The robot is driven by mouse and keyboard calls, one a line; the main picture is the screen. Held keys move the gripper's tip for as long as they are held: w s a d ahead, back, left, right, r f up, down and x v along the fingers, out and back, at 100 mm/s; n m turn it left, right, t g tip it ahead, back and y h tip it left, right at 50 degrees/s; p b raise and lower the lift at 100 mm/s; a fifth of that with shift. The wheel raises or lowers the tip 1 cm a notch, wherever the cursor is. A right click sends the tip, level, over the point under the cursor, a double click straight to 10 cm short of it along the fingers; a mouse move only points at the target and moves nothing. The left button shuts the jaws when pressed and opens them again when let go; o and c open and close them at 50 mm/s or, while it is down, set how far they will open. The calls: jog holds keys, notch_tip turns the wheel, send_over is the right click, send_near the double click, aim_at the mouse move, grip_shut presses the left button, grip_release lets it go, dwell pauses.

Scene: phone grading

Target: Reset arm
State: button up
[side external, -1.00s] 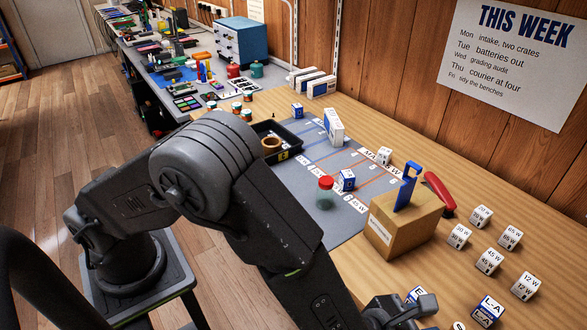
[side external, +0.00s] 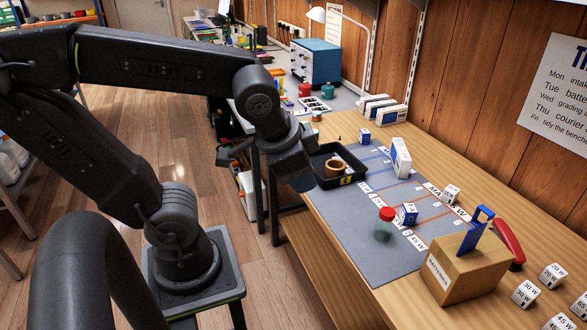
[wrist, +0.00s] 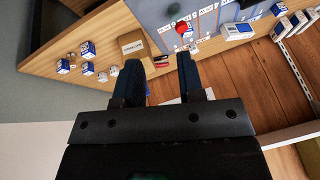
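My arm is raised and bent. My gripper (side external: 300,183) points downward beside the front edge of the bench (side external: 330,235), left of the black tray (side external: 317,168). In the wrist view my gripper (wrist: 159,62) shows two dark fingers standing apart, with nothing held between them. The bench shows beyond the fingers.
A grey mat (side external: 365,243) holds a white-and-blue box (side external: 401,157), a blue-and-white cube (side external: 407,214) and a red-capped jar (side external: 384,226). A cardboard box (side external: 463,268) with a blue tool stands nearby, beside a red-handled thing (side external: 510,243). Open floor lies left of the bench.

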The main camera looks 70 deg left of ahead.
jog(key=shift+s+d+r+n+t+h, duration=0.2)
jog(key=shift+s+r+n+h, duration=0.2)
jog(key=shift+n, duration=0.2)
jog(key=shift+s+d+r+n+t+h, duration=0.1)
jog(key=shift+s+d+r+n+h, duration=0.15)
jog(key=shift+s+n, duration=0.3)
jog(key=shift+w, duration=0.1)
dwell(0.4)
